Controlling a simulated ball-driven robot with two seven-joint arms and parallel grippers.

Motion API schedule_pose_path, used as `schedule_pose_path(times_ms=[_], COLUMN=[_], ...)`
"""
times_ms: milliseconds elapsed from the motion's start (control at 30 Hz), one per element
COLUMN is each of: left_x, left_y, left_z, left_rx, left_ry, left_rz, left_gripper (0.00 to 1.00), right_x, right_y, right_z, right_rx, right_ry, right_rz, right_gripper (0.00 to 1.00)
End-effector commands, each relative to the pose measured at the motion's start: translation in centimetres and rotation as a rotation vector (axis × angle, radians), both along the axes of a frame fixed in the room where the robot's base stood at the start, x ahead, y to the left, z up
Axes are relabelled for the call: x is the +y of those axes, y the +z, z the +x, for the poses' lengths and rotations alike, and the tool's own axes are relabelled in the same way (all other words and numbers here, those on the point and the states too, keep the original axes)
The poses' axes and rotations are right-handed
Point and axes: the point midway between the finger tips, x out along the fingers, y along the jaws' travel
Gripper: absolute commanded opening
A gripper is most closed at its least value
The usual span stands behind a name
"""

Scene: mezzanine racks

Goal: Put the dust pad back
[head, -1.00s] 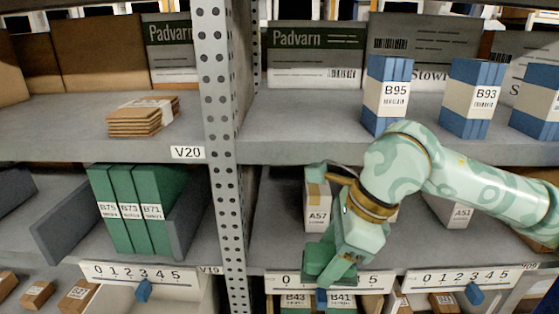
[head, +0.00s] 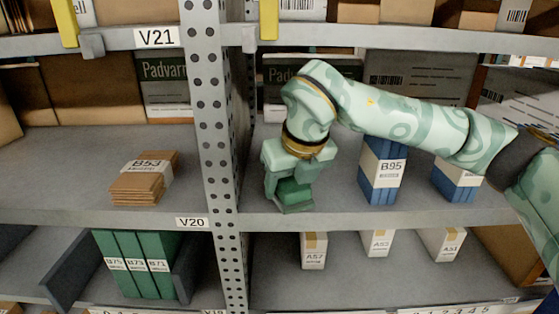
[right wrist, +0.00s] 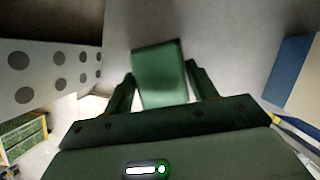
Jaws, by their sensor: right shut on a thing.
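My right gripper (head: 288,186) points down over the left end of the middle shelf (head: 345,222), just right of the perforated post. It is shut on a dark green pad (right wrist: 158,68), apparently the dust pad, which shows between the two fingers (right wrist: 162,88) in the right wrist view. In the head view the pad is low between the fingers, close to the shelf surface; I cannot tell whether it touches. My left gripper is not in view.
The perforated post (head: 209,110) stands close left of the gripper. Blue box B95 (head: 381,172) and another blue box (head: 457,180) stand to the right. Cartons line the back. Brown stack B53 (head: 143,180) lies left of the post. White boxes such as A57 (head: 313,250) stand below.

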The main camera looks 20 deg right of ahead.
Motion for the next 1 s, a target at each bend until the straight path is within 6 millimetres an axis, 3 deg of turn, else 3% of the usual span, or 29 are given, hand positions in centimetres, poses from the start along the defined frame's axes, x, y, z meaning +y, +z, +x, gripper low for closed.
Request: schedule_pose_path(times_ms=[367,500,833,867,900,933,1000], left_x=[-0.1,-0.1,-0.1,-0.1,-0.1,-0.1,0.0], left_y=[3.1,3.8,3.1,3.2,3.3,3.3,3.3], left_z=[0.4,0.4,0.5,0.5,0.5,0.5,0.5], left_rx=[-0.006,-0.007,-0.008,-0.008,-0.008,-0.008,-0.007], left_ry=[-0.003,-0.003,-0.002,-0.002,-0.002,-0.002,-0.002], left_rz=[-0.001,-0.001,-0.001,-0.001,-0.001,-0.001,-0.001], left_gripper=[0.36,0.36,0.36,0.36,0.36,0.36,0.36], right_x=[0.6,0.6,0.5,0.5,0.5,0.5,0.5], right_y=[0.2,-1.4,-2.0,-1.9,-1.9,-1.8,-1.8], right_z=[5.0,4.8,4.8,4.8,4.8,4.8,4.8], right_rx=[0.003,0.000,-0.001,0.000,0.000,0.000,0.000], right_ry=[0.000,0.003,0.002,0.002,0.002,0.002,0.002], right_rz=[0.001,0.001,0.000,0.000,0.000,0.000,0.000], right_gripper=[0.36,0.36,0.36,0.63,0.74,0.79,0.79])
